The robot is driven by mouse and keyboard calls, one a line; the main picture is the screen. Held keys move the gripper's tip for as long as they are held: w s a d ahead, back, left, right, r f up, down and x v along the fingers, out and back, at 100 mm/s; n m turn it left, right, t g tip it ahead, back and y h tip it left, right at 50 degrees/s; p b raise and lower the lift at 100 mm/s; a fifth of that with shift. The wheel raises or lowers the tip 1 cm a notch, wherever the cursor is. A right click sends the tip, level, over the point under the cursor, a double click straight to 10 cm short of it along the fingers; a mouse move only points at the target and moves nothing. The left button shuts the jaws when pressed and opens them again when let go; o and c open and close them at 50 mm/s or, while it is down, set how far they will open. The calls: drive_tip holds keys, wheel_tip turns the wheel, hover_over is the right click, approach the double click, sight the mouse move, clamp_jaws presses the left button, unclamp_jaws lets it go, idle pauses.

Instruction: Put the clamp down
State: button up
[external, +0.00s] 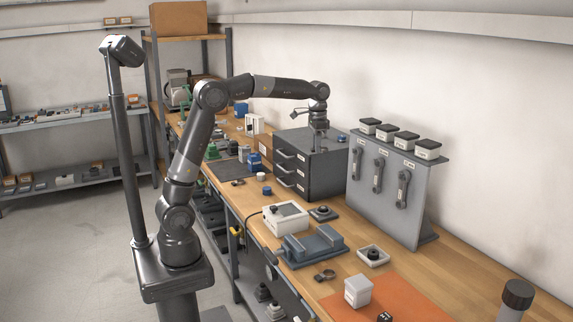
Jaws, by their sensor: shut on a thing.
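My gripper (319,138) points down just above the top of the dark grey drawer cabinet (290,141), at the middle of the bench. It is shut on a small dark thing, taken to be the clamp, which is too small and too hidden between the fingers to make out. I cannot tell whether the clamp touches the cabinet top.
A grey panel (385,205) with hanging tools and several lidded boxes on top stands right of the cabinet. A blue-grey vise (314,246), a white box device (285,217) and an orange mat (385,303) lie in front on the wooden bench. A small ring-shaped part (325,275) lies near the vise.

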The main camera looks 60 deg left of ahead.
drive_tip(key=r, duration=0.2)
drive_tip(key=shift+a+r, duration=0.3)
drive_tip(key=shift+r, duration=0.1)
drive_tip(key=a+n, duration=0.1)
drive_tip(key=a, duration=1.1)
drive_tip(key=n, duration=0.2)
hover_over(229, 174)
wheel_tip(229, 174, down, 25)
drive_tip(key=shift+d+f, duration=0.1)
drive_tip(key=shift+f, duration=2.05)
drive_tip(key=shift+f, duration=0.15)
